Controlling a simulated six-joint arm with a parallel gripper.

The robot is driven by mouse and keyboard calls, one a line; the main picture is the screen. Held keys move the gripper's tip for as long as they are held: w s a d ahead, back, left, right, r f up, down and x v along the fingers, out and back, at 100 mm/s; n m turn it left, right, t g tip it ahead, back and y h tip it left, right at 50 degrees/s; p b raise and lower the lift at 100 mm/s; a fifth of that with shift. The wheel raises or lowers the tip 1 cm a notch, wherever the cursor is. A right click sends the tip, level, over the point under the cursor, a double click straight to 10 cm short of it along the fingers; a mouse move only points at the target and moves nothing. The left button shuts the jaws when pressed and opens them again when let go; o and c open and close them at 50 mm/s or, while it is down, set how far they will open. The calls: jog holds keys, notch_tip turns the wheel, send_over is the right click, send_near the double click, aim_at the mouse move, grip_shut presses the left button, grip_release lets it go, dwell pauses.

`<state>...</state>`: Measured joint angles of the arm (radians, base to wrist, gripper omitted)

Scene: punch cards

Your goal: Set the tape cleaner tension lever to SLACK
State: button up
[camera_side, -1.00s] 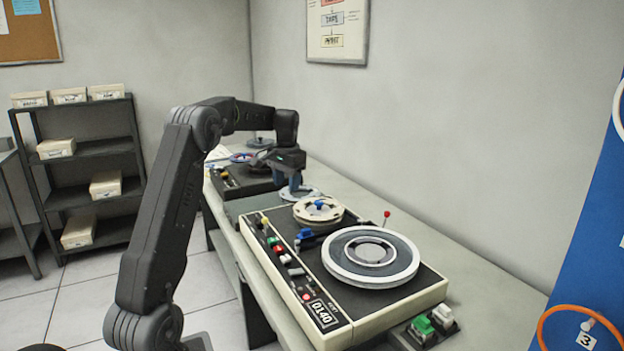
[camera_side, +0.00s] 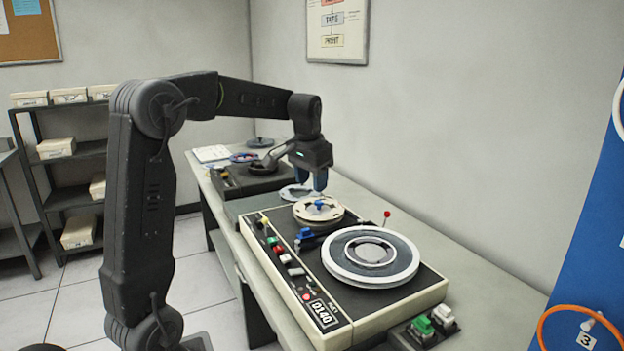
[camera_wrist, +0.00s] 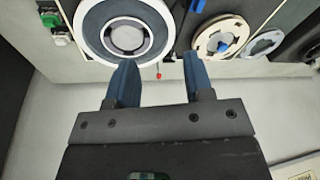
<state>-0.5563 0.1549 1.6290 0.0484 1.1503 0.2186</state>
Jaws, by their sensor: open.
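A tape machine (camera_side: 384,311) with a cream case, marked 0140, stands on the long bench. A lever with a red ball tip (camera_side: 387,214) stands up at its wall-side edge; I cannot read any SLACK marking. In the wrist view the red tip (camera_wrist: 158,75) shows beyond the gap between my fingertips. My gripper (camera_side: 319,184) is open and empty, with dark blue fingers. It is above the bench near the far end of the machine, left of the red-tipped lever and apart from it. The wrist view also shows my gripper (camera_wrist: 161,62).
A large white-rimmed reel (camera_side: 340,275) and a smaller cream reel (camera_side: 302,212) sit on the machine. A green and white switch box (camera_side: 422,326) is at the near end. The wall is behind the bench.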

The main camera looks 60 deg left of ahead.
jog(key=shift+s+d+r, duration=0.1)
jog(key=shift+d, duration=0.2)
jog(key=s+a+f+n+g+h, duration=0.15)
jog(key=a+f+n, duration=0.35)
jog(key=a+n, duration=0.5)
jog(key=s+a+f+n+g, duration=0.15)
jog(key=a+f+n, duration=0.4)
jog(key=a, duration=0.85)
jog(key=shift+n+t, duration=0.3)
jog(key=shift+n, duration=0.05)
jog(key=f, duration=0.8)
jog(key=s+f, duration=0.1)
jog(key=f, duration=0.4)
jog(key=shift+d, duration=0.1)
